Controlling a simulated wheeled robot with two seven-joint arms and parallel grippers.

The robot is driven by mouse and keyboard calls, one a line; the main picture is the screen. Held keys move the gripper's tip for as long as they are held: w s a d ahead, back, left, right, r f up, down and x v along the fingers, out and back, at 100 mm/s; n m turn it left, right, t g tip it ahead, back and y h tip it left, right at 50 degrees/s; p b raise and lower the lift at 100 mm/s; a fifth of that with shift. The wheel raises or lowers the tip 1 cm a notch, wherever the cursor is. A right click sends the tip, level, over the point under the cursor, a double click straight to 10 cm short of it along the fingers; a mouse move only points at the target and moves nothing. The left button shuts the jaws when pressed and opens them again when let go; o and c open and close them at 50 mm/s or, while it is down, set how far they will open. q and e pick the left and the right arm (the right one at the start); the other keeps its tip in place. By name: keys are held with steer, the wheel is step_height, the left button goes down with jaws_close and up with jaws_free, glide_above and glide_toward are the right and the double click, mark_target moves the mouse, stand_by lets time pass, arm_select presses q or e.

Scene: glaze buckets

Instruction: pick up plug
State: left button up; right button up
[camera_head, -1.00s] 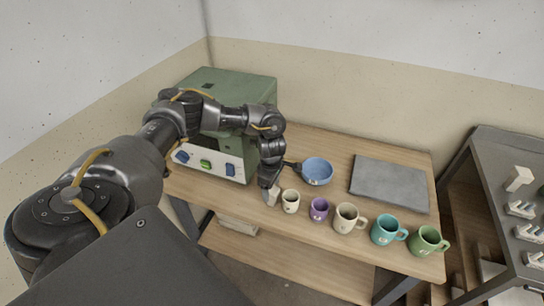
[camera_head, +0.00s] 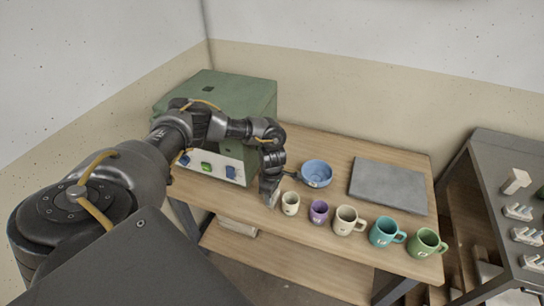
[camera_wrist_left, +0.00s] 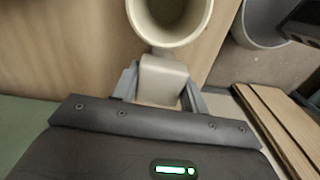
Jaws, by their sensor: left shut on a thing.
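My left gripper (camera_head: 271,200) is low at the front edge of the wooden table, just left of the small cream cup (camera_head: 290,203). My right gripper is not in view.
A purple cup (camera_head: 319,211), a cream mug (camera_head: 346,220), a teal mug (camera_head: 384,231) and a green mug (camera_head: 426,242) stand in a row along the front edge. Behind them are a blue bowl (camera_head: 316,174) and a grey slab (camera_head: 388,184). A green cabinet (camera_head: 245,93) stands at the left.

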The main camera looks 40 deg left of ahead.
arm_select(q)
steer(key=shift+r, duration=0.6)
steer(key=s+d+r+b, duration=0.1)
steer(key=s+d+r, duration=0.1)
steer(key=s+r, duration=0.45)
steer(key=s+d+r+b, duration=0.1)
steer(key=s+d+r, duration=0.2)
steer(key=s+r, duration=0.3)
steer(key=d+r+m, duration=0.8)
steer(key=d+m, duration=0.4)
steer(key=m, duration=0.9)
steer(key=shift+w+r, duration=0.15)
steer(key=shift+r, duration=0.05)
